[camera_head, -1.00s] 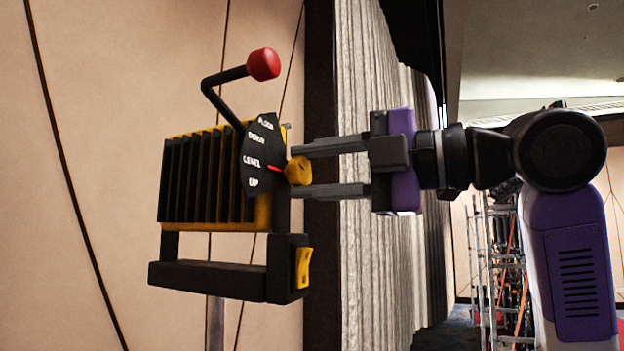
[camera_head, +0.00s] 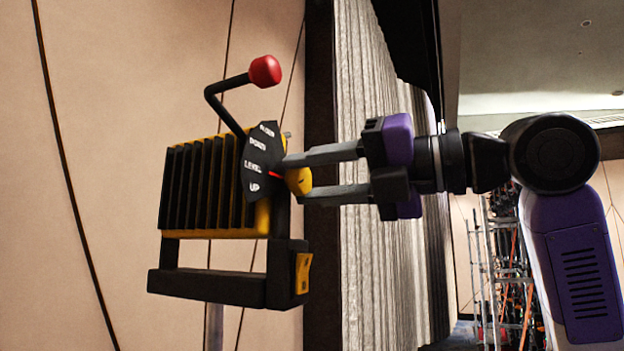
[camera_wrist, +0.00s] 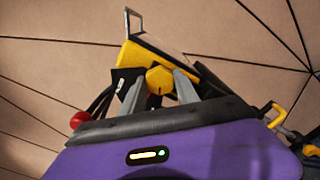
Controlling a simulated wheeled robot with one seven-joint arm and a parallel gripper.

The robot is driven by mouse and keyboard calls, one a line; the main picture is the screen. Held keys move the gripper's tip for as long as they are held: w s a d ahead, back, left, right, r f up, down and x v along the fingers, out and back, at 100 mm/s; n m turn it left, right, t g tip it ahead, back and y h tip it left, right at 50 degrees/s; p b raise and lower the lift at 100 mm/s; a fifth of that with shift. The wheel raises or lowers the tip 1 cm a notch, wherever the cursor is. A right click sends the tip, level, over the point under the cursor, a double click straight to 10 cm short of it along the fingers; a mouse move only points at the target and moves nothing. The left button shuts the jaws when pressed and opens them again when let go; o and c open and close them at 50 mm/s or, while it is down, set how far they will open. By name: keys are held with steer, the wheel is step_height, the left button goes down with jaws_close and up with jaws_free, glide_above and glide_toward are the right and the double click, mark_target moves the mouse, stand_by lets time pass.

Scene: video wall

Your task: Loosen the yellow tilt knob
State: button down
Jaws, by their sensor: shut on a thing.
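The yellow tilt knob (camera_head: 299,181) sits on the side of a black and yellow finned lamp (camera_head: 205,185). My gripper (camera_head: 296,179) reaches in from the right and is shut on the knob, one finger above it and one below. In the wrist view the knob (camera_wrist: 160,79) shows between the two grey fingertips. A black dial plate (camera_head: 260,163) marked with words including LEVEL and UP is beside the knob. A red pointer (camera_head: 275,174) lies near LEVEL. A black crank lever with a red ball end (camera_head: 265,71) rises above the lamp.
A black bracket (camera_head: 210,288) with a yellow part (camera_head: 303,273) is below the lamp, on a grey pole (camera_head: 214,325). A pale panelled wall stands behind. A grey ribbed surface (camera_head: 365,240) is behind my fingers. Scaffolding (camera_head: 490,265) stands far right.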

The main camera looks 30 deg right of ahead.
steer(key=shift+n, duration=0.4)
steer(key=c, duration=0.9)
jaws_free()
steer(key=b+v, duration=0.2)
steer(key=v, duration=0.5)
steer(key=shift+s+d, duration=0.2)
steer(key=shift+s, duration=0.15)
